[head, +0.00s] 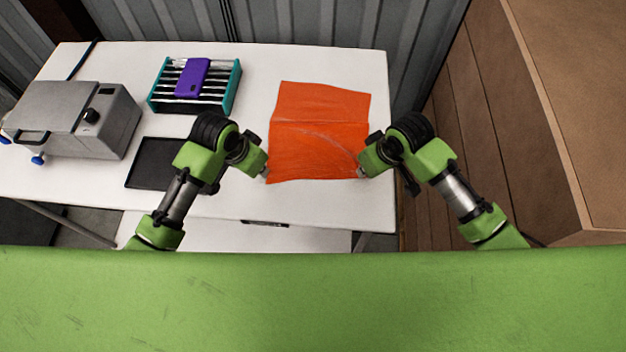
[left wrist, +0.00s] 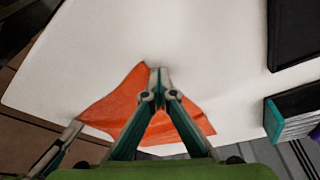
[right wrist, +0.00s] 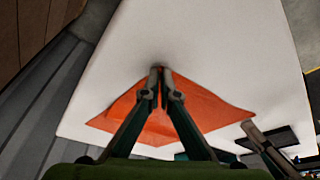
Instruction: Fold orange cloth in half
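The orange cloth (head: 318,128) lies spread on the white table, with a crease across it and a curved line in its lower half. My left gripper (head: 266,174) is at the cloth's near left corner. In the left wrist view its fingertips (left wrist: 158,72) are together at the cloth's corner (left wrist: 118,106). My right gripper (head: 362,173) is at the near right corner. In the right wrist view its fingertips (right wrist: 161,70) are together at that corner of the cloth (right wrist: 205,108). Both grippers look shut on the cloth; the pinched edge itself is mostly hidden by the fingers.
A teal rack (head: 230,92) with a purple item (head: 192,78) stands left of the cloth. A black tray (head: 150,165) and a grey machine (head: 75,120) are further left. Large cartons (head: 575,90) stand right of the table (head: 330,210). Bare table surrounds the cloth.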

